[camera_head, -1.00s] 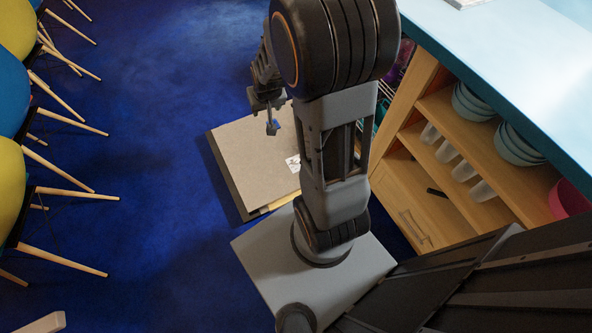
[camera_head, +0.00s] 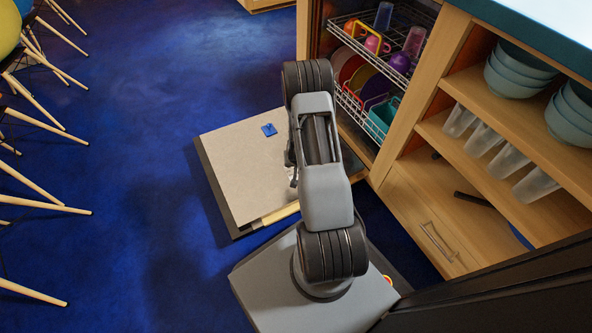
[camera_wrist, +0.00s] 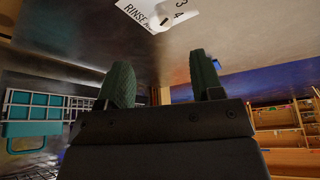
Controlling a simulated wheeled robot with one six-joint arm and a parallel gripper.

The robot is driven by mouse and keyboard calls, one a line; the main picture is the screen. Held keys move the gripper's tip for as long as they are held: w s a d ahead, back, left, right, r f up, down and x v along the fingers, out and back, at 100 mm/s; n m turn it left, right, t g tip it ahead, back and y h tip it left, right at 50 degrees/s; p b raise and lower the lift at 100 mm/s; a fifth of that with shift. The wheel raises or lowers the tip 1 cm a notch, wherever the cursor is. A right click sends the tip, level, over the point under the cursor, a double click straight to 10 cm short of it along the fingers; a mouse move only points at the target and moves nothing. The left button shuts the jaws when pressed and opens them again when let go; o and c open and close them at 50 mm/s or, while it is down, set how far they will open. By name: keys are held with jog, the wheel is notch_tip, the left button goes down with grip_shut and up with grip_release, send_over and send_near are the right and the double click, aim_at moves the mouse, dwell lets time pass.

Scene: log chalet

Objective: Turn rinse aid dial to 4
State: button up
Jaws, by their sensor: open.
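The rinse aid dial (camera_wrist: 160,20) is at the top of the wrist view, a pale knob on a white label with "RINSE" and the numbers 3 and 4 showing. The rest of the label is cut off by the frame edge, so I cannot tell the dial's setting. My gripper (camera_wrist: 160,62) is open, its two dark green fingers apart with nothing between them. The dial lies beyond the fingertips, apart from them. The open dishwasher door (camera_head: 235,165) lies low in the head view. My arm hides the dial and most of the gripper there.
A small blue item (camera_head: 269,129) lies on the door. Dishwasher racks (camera_head: 350,98) with colourful dishes stand right of my arm. A wooden shelf unit (camera_head: 440,135) with bowls and cups is at the right. Chair legs (camera_head: 40,205) stand at the left; blue floor between is clear.

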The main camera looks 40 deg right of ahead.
jog(key=b+x, duration=0.3)
jog(key=x, duration=0.6)
jog(key=shift+f+b, duration=0.1)
jog(key=shift+b, duration=0.25)
jog(key=shift+a, duration=0.1)
jog(key=c, duration=0.9)
